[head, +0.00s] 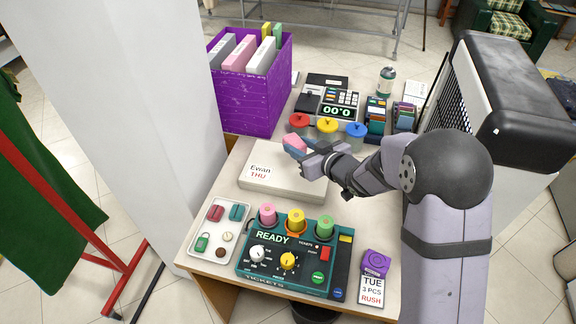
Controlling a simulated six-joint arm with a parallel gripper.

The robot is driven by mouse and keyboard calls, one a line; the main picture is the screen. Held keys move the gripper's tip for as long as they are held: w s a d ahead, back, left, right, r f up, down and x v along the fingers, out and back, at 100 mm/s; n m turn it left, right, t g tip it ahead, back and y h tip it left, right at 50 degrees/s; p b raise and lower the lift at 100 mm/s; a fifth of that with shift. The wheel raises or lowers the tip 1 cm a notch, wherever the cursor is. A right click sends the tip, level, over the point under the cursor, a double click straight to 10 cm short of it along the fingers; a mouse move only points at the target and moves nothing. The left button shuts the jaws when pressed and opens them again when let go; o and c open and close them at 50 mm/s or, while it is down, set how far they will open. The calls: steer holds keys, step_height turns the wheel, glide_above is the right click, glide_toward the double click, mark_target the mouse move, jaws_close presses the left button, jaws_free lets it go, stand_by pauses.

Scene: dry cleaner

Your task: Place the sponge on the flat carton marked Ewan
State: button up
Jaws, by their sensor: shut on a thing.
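The flat carton marked Ewan (262,184) is a pale closed box lying on the table, with "Ewan" and "THU" on its top. My gripper (294,149) reaches in from the right, over the carton's far edge. It is shut on a small pink block, which I take to be the sponge (292,141). The sponge looks held above the carton's far side; I cannot tell the height of any gap. The fingers hide part of the sponge, and my arm hides the carton's right far corner.
Red, yellow and blue lidded jars (327,126) stand just behind my gripper. A purple bin (250,100) with files is at the back left. A green ticket machine (285,255) and a white tray (206,247) are in front. A purple item (376,262) sits front right.

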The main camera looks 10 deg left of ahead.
steer(key=shift+d+f, duration=0.15)
glide_above(299, 179)
steer(key=shift+f+p, duration=0.3)
steer(key=shift+f, duration=2.6)
steer(key=shift+f, duration=0.1)
steer(key=shift+f+p, duration=0.3)
steer(key=shift+f, duration=1.7)
steer(key=shift+f, duration=0.15)
steer(key=o, duration=1)
steer(key=shift+s, duration=0.1)
